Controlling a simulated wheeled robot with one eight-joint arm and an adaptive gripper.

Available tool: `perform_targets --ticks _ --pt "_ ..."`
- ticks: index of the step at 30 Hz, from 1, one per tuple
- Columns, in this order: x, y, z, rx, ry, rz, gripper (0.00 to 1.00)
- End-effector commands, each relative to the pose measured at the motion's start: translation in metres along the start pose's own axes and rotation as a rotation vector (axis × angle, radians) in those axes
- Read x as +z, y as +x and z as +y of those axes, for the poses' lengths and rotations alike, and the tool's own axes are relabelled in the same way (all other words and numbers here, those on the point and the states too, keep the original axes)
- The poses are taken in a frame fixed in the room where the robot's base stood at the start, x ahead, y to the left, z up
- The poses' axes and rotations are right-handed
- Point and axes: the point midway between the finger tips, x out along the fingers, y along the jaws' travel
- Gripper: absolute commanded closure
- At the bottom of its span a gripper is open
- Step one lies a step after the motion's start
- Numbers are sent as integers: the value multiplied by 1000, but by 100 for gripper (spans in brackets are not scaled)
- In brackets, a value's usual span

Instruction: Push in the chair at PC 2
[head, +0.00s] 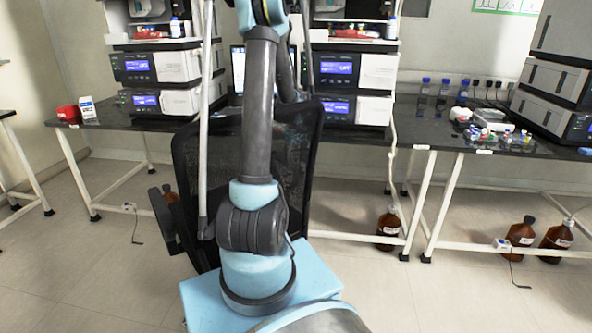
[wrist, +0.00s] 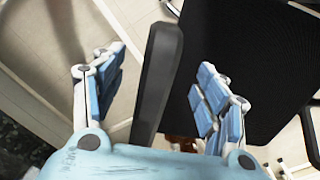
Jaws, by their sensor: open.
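The black office chair (head: 190,160) stands in front of the dark bench, its mesh back towards me and partly hidden behind my arm. One black armrest (head: 165,218) shows on its left side. In the wrist view my gripper (wrist: 160,75) is open, with its blue-padded fingers on either side of a long black armrest (wrist: 158,80). I cannot tell whether a finger touches it. A broad black part of the chair (wrist: 245,55) lies to the right. A lit computer screen (head: 238,68), mostly hidden, stands on the bench behind the chair. No PC number is readable.
The dark bench (head: 115,122) carries stacked instruments (head: 160,68) on both sides of the chair. White bench legs (head: 75,170) and a low rail stand below. Brown bottles (head: 389,228) sit on the floor at the right. The floor at the left front is clear.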

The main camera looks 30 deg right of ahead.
Motion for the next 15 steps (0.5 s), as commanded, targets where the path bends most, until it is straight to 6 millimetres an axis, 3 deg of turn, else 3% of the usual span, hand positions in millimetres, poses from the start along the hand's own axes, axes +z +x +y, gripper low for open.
perform_targets --ticks 6,15 --pt "0 27 0 0 0 0 33" --pt "0 40 0 0 0 0 33"
